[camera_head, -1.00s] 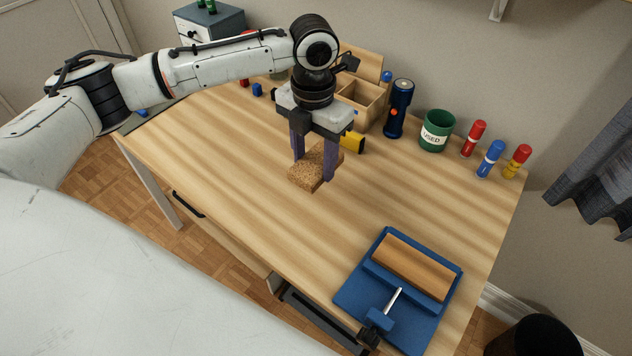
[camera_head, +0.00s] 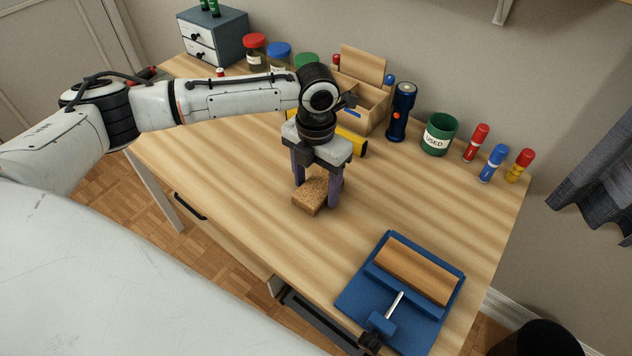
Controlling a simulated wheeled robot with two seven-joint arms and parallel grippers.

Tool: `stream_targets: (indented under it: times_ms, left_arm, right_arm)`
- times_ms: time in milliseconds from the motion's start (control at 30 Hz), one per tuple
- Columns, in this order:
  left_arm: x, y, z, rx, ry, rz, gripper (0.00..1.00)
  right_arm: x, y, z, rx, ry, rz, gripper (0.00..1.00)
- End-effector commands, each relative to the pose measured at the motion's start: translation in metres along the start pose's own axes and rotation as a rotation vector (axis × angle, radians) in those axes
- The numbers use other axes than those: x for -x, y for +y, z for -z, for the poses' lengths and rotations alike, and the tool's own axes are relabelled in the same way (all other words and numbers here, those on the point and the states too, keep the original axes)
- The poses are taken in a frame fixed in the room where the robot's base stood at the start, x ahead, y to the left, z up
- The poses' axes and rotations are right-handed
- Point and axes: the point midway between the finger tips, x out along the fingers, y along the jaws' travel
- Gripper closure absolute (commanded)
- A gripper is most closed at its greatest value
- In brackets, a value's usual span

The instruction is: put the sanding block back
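The sanding block (camera_head: 311,197), a brown, speckled cork-like block, sits low at the middle of the desk (camera_head: 240,185) and looks to be resting on it. My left gripper (camera_head: 317,194) points down with its purple fingers on either side of the block. The fingers look slightly spread, though any gap to the block is too small to see clearly. The fingers and palm hide part of the block. My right gripper is not in view.
A blue clamping tray (camera_head: 358,296) holds a wooden board (camera_head: 417,270) at the front right. A yellow bar (camera_head: 352,142), wooden box (camera_head: 375,102), flashlight (camera_head: 400,112), green "USED" cup (camera_head: 439,134) and several markers (camera_head: 476,143) stand behind. The front middle of the desk is clear.

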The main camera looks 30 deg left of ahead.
Motion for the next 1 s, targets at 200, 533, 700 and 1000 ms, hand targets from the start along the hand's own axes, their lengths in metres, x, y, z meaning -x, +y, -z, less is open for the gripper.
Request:
stream_targets:
  times_ms: [200,533,700,1000]
  left_arm:
    - [0.000,0.000,0.000,0.000,0.000,0.000,0.34]
    - [0.026,0.000,-0.001,0.000,-0.003,0.001,0.34]
    - [0.064,0.000,-0.001,0.000,-0.005,0.001,0.34]
    - [0.114,0.000,-0.001,0.000,-0.002,0.001,0.34]
  right_arm:
    - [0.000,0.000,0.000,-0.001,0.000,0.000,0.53]
    - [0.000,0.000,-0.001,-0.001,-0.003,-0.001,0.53]
    - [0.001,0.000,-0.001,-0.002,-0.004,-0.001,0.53]
    - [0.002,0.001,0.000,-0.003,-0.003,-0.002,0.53]
